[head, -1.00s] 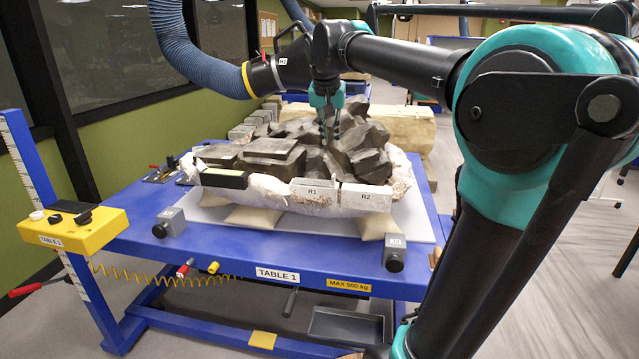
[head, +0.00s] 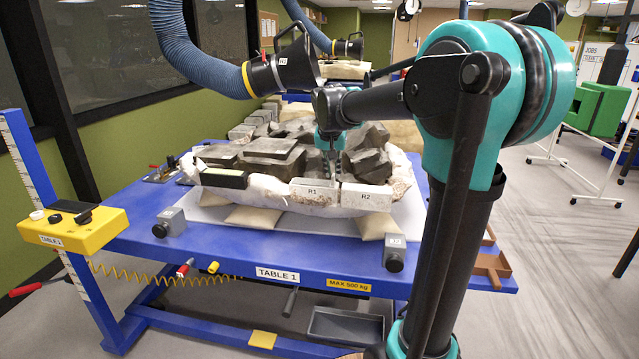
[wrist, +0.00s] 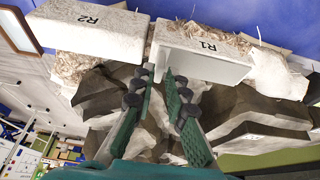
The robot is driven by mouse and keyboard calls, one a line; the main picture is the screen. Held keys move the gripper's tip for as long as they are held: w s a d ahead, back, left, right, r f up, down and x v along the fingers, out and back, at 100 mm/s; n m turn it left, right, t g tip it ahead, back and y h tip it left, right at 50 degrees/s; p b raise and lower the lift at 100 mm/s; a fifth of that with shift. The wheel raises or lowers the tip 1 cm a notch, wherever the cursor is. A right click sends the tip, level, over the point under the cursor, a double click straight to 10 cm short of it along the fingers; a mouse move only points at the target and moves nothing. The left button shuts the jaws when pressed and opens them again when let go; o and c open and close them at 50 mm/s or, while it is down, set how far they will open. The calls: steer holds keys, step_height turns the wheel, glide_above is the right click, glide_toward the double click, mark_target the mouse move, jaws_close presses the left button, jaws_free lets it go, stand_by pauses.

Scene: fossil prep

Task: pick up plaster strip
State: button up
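Two white, plaster-like blocks lie end to end along the near rim of the fossil jacket. The one marked R1 (head: 313,192) is in the middle and the one marked R2 (head: 366,196) is to its right. The wrist view shows R1 (wrist: 205,50) and R2 (wrist: 85,27) at the top. My gripper (head: 331,172) is over the rim, close behind the right end of R1. In the wrist view its two fingers (wrist: 160,73) are apart with a narrow gap at the tips, near R1's end beside R2. I cannot tell if a tip touches R1.
Dark fossil rocks (head: 270,150) rise right behind the blocks. A blue hose with a black nozzle (head: 285,68) hangs above. The blue table (head: 215,245) carries small grey boxes (head: 395,253) at its front edge and a brown tray (head: 490,268) at the right corner.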

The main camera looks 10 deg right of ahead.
mark_target(333, 176)
steer(key=shift+x, duration=1.55)
steer(key=shift+r, duration=0.1)
jaws_close()
steer(key=shift+r, duration=0.1)
